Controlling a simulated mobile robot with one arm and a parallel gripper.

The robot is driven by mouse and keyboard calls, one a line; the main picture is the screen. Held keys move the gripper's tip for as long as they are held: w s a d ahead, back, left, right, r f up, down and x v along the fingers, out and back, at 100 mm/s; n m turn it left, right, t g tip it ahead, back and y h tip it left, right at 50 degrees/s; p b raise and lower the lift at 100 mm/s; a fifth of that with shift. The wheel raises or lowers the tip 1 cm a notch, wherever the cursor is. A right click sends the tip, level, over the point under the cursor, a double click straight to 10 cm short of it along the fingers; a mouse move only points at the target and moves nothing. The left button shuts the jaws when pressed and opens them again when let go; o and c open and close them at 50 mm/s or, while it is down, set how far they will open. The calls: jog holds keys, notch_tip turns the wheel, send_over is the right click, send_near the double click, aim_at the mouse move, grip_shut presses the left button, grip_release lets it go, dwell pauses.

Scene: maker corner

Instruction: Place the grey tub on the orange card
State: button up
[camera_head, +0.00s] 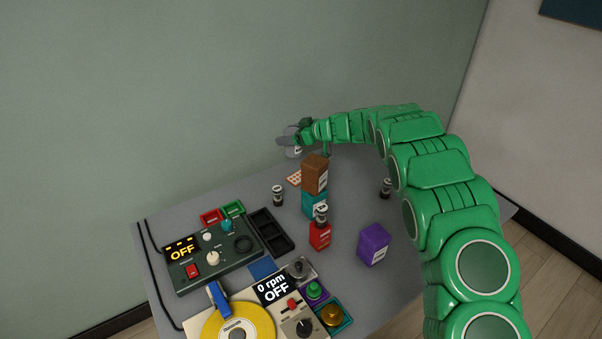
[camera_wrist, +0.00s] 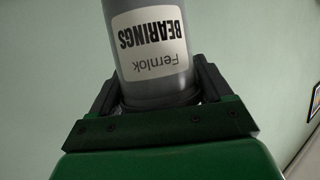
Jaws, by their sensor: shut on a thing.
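The grey tub (camera_wrist: 155,72) has a white label reading "Fernlok BEARINGS" and stands between the two dark fingers of my gripper (camera_wrist: 155,92) in the wrist view. My gripper is shut on it. In the head view my gripper (camera_head: 291,140) is at the far side of the table, small and partly hidden by my green arm; the tub's exact outline there is hard to tell.
A red box (camera_head: 320,236), purple box (camera_head: 373,244), black tray (camera_head: 272,230) and control panels (camera_head: 213,250) are nearer.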

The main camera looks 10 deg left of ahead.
send_over(291, 180)
jog(key=shift+w+f, duration=0.15)
jog(key=shift+f, duration=6.25)
jog(key=shift+f, duration=0.1)
jog(key=o, duration=1.3)
jog(key=shift+o, duration=0.2)
jog(key=v, duration=1.2)
